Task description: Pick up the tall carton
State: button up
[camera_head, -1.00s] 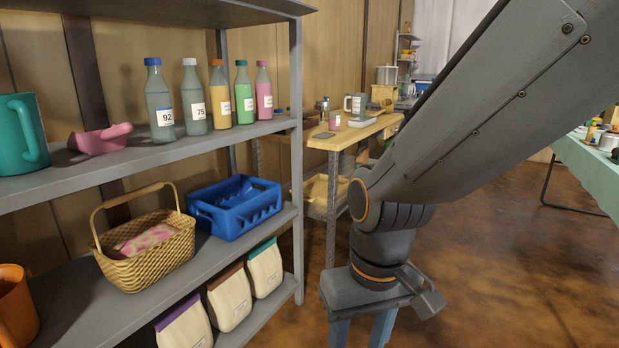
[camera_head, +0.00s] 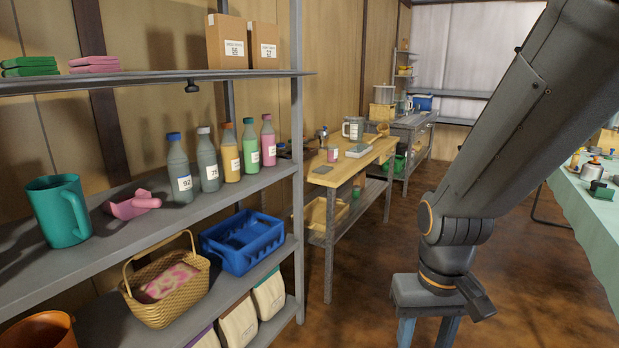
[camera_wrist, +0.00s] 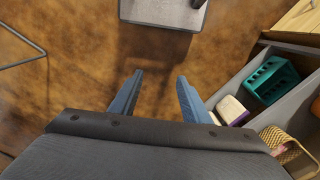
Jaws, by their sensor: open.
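Two brown cartons stand side by side on the top shelf in the head view. The left carton (camera_head: 227,42) is the wider-looking and slightly taller one. The right carton (camera_head: 264,45) stands close beside it. Both carry white labels with small print. I cannot tell for certain which is the tall carton. My gripper (camera_head: 426,328) hangs low over the floor, right of the shelf and well below the cartons. Its blue fingers (camera_wrist: 158,84) are apart in the wrist view, with only floor between them. No carton shows in the wrist view.
A wooden workbench (camera_head: 345,172) stands behind. A green-covered table (camera_head: 590,205) is at right. Floor between is clear.

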aim_at(226, 37)
jog(key=k, duration=0.5)
jog(key=u, duration=1)
jog(key=i, duration=0.6)
jog(key=z, duration=0.05)
